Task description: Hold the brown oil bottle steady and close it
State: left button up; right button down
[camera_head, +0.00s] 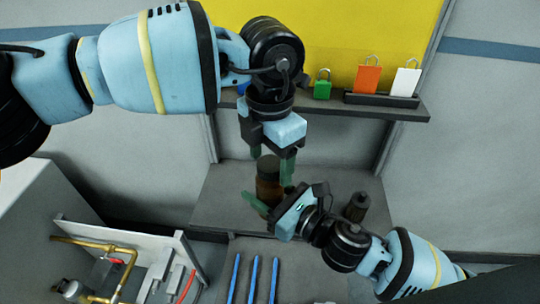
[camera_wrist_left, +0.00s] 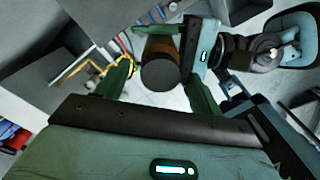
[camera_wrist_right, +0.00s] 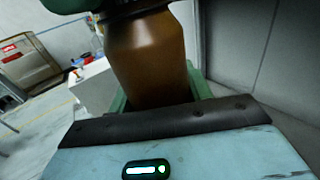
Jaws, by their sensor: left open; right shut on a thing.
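In the left wrist view the round dark cap top (camera_wrist_left: 160,74) sits between these fingers, with gaps visible. Whether the cap is fully seated cannot be told.
A small dark container (camera_head: 356,207) stands on the bench to the right. A shelf (camera_head: 330,103) behind holds green, orange and white padlock-like items. Blue strips (camera_head: 254,278) lie in front. A unit with brass pipes (camera_head: 95,245) is at the left.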

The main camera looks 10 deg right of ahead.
pick_arm(q)
jog(key=shift+r, duration=0.15)
notch_tip(320, 180, up, 12)
dwell(0.5)
dwell(0.5)
